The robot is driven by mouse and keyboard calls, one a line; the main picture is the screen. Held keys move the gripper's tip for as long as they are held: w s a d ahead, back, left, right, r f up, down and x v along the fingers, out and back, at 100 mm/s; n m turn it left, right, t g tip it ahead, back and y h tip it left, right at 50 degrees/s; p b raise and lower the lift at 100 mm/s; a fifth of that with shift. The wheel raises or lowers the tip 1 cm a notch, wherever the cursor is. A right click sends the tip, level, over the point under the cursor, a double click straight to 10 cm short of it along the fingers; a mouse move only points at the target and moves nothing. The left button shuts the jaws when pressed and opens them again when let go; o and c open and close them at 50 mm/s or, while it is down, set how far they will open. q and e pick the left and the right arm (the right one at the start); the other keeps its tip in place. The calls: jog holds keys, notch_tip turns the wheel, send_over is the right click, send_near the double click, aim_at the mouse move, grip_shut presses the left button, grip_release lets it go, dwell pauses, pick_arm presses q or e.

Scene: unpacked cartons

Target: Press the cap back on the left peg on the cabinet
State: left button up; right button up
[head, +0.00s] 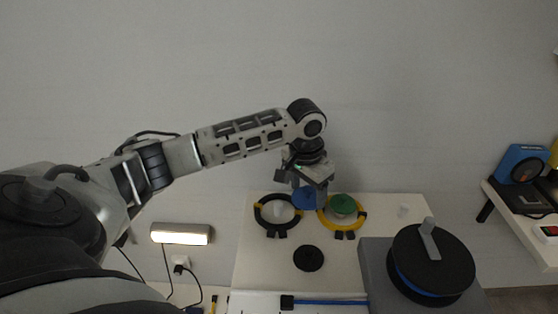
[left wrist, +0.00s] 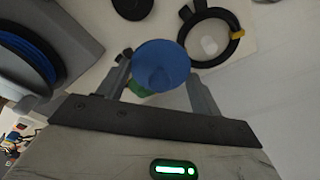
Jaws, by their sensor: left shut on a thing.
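My left gripper (head: 318,188) is shut on a blue cap (head: 305,198), held over the back part of the white cabinet (head: 262,262). The blue cap (left wrist: 160,65) also shows between the fingers in the left wrist view. A pale peg (head: 279,210) stands inside a black ring (head: 262,222) on the left, uncapped and just left of the held cap. A green cap (head: 343,205) sits inside a yellow ring (head: 357,222) to the right. In the left wrist view the pale peg (left wrist: 209,46) is apart from the blue cap. My right gripper is not in view.
A dark disc (head: 309,258) lies on the cabinet in front of the rings. A large black and blue spool (head: 431,265) on a grey box (head: 376,280) stands at right. A small white piece (head: 403,211) is at back right. A lit lamp (head: 181,234) is on the wall.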

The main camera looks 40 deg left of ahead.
pick_arm(q)
jog(key=shift+m, duration=0.4)
jog(key=a+f+b, duration=0.1)
jog(key=a+f, duration=0.1)
jog(key=a, duration=0.1)
jog(key=w+a+f+b, duration=0.1)
jog(key=a+f, duration=0.1)
jog(key=a, duration=0.2)
jog(key=a+f+b, duration=0.2)
jog(key=a, duration=0.1)
jog(key=shift+w+a+f, duration=0.15)
jog(key=shift+a, duration=0.05)
jog(key=shift+f, duration=0.85)
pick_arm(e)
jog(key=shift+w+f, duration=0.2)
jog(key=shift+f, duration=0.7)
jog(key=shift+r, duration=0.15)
pick_arm(q)
jog(key=shift+r+p, duration=0.1)
jog(key=shift+p, duration=0.45)
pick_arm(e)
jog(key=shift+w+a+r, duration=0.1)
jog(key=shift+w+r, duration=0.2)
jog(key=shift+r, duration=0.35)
pick_arm(q)
jog(key=shift+f, duration=0.55)
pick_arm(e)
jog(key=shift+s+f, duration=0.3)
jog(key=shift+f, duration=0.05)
